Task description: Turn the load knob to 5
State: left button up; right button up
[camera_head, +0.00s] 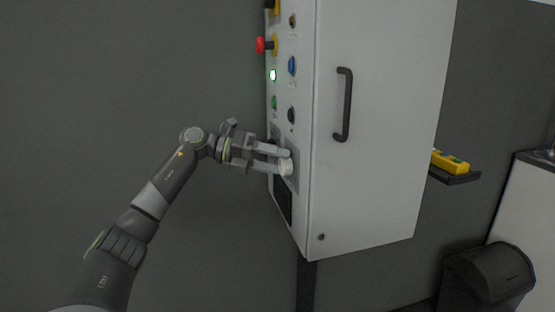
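The grey control cabinet (370,130) hangs at centre right, its narrow control face turned left. My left gripper (286,161) reaches in from the left to the lower part of that face. Its two pale fingers are apart, one above the other, with their tips at a small panel. A whitish rounded piece shows at the lower fingertip; I cannot tell whether it is the load knob or part of the finger. The knob's scale and pointer cannot be read, and I cannot tell whether the fingers grip it. My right gripper is not in view.
Above the gripper are a red emergency button (261,45), a lit green lamp (273,75), a blue button (292,66) and a black knob (291,115). The door has a black handle (344,105). A yellow device (450,161) rests on a shelf at right.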

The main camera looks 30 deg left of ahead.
pick_arm(q)
jog(key=shift+o, duration=0.2)
jog(key=shift+f, duration=0.15)
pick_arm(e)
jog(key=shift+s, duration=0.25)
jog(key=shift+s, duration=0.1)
pick_arm(q)
jog(key=b+v, duration=0.1)
jog(key=v, duration=1.6)
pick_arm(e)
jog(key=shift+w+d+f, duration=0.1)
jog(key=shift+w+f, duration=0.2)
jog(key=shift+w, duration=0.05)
pick_arm(q)
jog(key=shift+w+a, duration=0.1)
jog(key=shift+w, duration=0.05)
